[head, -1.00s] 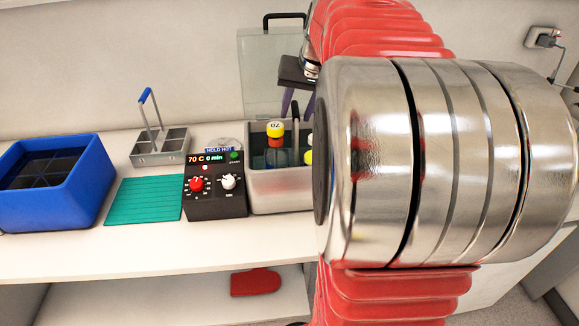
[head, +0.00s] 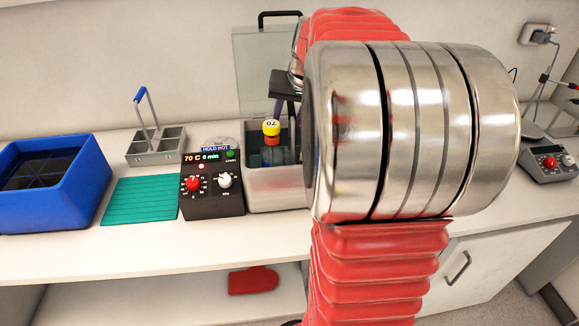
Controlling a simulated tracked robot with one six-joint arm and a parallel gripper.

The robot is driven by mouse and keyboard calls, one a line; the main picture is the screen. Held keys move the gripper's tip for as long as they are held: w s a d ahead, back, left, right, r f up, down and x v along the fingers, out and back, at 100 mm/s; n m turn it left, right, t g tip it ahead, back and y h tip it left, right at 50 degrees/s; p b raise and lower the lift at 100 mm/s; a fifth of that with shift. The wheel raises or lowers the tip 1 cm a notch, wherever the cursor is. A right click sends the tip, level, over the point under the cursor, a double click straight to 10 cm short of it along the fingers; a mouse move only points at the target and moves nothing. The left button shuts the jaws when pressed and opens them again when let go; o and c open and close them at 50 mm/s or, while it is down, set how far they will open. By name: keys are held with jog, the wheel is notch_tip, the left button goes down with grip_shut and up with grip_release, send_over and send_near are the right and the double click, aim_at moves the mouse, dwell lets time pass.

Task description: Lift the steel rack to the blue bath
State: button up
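An empty steel rack (head: 156,150) with several compartments and an upright blue-topped handle stands on the counter, left of centre. The blue bath (head: 75,199) is at the far left, with dark liquid and a divided grid inside. My gripper (head: 284,108) points down above the steel hot bath (head: 277,192), partly hidden by my arm; I cannot tell how far apart its fingers are or if they hold anything. A bottle with a yellow cap (head: 271,127) stands in the hot bath, below and left of the gripper. The right part of that bath is hidden.
A green mat (head: 140,199) lies bare between the blue bath and the black control unit (head: 211,191), which reads 70 C and 0 min. A clear lid (head: 255,70) with a black handle stands behind the hot bath. A red mitt (head: 253,281) lies on the lower shelf.

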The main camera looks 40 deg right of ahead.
dwell(0.3)
grip_shut()
dwell(0.3)
jog(key=shift+r, duration=0.1)
